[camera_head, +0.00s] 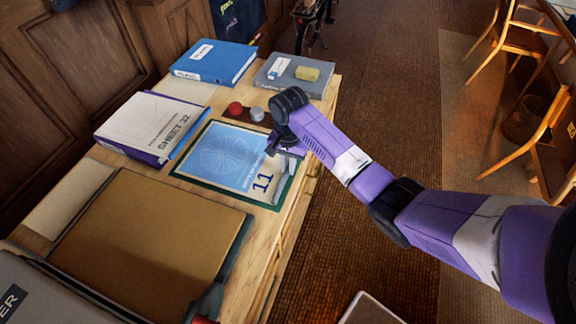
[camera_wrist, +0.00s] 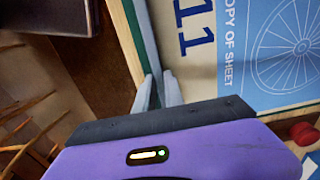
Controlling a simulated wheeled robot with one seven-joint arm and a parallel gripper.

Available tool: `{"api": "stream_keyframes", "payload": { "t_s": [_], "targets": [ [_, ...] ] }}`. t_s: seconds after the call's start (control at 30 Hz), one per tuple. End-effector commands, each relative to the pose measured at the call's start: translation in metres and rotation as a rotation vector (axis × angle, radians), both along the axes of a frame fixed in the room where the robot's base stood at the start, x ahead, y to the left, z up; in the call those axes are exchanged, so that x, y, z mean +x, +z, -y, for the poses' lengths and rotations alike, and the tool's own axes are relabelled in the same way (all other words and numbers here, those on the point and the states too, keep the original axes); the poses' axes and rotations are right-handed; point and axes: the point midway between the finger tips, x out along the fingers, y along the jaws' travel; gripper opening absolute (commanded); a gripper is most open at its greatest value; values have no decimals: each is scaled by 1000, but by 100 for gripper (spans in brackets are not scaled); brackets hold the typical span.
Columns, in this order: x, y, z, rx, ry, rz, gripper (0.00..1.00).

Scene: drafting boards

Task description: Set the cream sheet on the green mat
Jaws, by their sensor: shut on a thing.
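The cream sheet (camera_head: 247,185), with a blue wheel print and the number 11, lies flat over the green mat (camera_head: 222,193). A green border of the mat shows around the sheet's edges. My gripper (camera_head: 283,182) is at the sheet's right edge. In the wrist view my gripper's fingertips (camera_wrist: 160,76) are close together at the edge of the cream sheet (camera_wrist: 200,60), shut on it. The green mat (camera_wrist: 139,30) shows as a strip along that edge. I cannot tell whether the sheet rests fully on the mat.
A stack marked SHEET 32 (camera_head: 150,122) lies to the left. A brown board (camera_head: 145,235) lies in front. Red (camera_head: 235,108) and grey (camera_head: 257,114) knobs stand beyond the mat.

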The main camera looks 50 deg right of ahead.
Motion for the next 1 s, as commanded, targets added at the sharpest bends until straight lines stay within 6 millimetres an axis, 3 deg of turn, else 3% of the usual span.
{"api": "stream_keyframes", "payload": {
  "t_s": [0.37,0.4,0.5,0.83,1.0],
  "targets": [
    [0,-5,0,0,0,1,0],
    [0,-5,0,0,0,1,17],
    [0,-4,0,0,0,1,35],
    [0,-3,0,-1,1,1,35],
    [1,12,0,0,2,3,35]
  ]
}}
